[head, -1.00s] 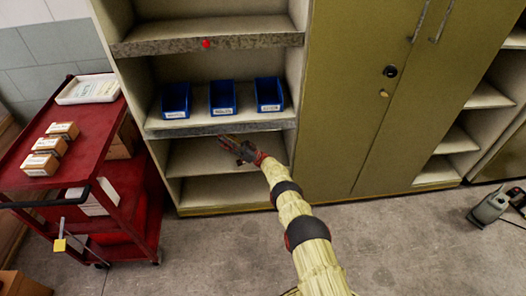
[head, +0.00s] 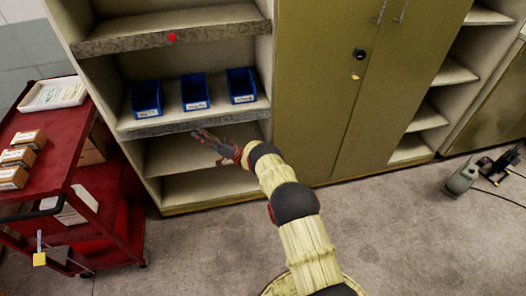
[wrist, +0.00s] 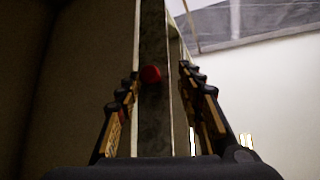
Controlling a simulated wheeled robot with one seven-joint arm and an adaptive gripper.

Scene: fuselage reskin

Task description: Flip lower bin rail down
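A grey lower rail (head: 165,129) runs along the front edge of the shelf under the blue bins, in the head view. It looks level. My gripper (head: 207,138) is just in front of and below this rail, pointing up and left. Nothing is held between the fingers. I cannot tell contact, or which rail this bar is.
Blue bins (head: 195,91) stand on the shelf. An upper rail (head: 120,44) carries a red dot (head: 172,37). Closed olive cabinet doors (head: 320,90) stand right of the shelves, a red cart (head: 60,150) left. The floor in front is clear.

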